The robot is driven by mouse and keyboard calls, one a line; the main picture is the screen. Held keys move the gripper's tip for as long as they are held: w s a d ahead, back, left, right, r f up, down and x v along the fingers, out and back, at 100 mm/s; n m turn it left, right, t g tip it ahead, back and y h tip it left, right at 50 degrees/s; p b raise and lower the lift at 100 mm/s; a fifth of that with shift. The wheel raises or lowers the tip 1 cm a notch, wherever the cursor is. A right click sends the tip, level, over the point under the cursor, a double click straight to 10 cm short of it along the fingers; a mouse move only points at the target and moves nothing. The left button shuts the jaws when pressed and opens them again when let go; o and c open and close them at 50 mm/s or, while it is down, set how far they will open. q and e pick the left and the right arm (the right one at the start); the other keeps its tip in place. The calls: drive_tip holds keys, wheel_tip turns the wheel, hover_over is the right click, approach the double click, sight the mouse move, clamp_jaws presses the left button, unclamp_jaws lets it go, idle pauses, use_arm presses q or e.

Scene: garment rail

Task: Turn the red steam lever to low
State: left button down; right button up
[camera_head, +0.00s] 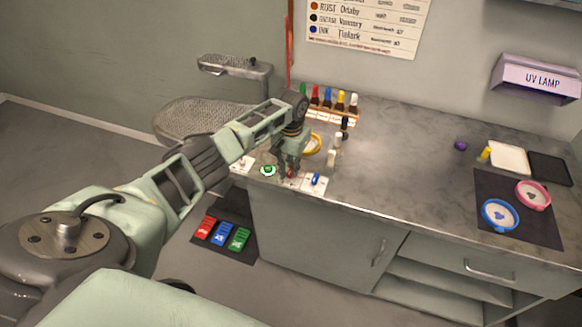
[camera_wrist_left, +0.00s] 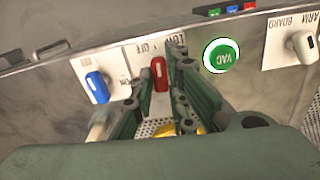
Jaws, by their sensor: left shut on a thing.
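The red steam lever (camera_wrist_left: 159,74) stands on a white switch panel with the words LOW and OFF printed beside it. In the head view a bit of the red lever (camera_head: 290,174) shows under my left gripper (camera_head: 286,168). In the wrist view the fingers of my left gripper (camera_wrist_left: 160,82) are on both sides of the lever and closed on it. The lever's setting is hard to read because the fingers cover part of the panel. My right gripper is not in view.
A blue lever (camera_head: 316,179) and a green VAC button (camera_head: 268,170) flank the red lever closely. Small bottles (camera_head: 327,100) and a yellow ring (camera_head: 313,144) stand behind. The counter's middle (camera_head: 400,150) is clear.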

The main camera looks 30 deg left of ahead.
use_arm(q)
drive_tip(key=m, duration=0.6)
drive_tip(key=shift+m, duration=1)
drive_tip(key=shift+w+r, duration=0.1)
drive_tip(key=c, duration=1.7)
unclamp_jaws()
drive_tip(key=shift+c, duration=0.2)
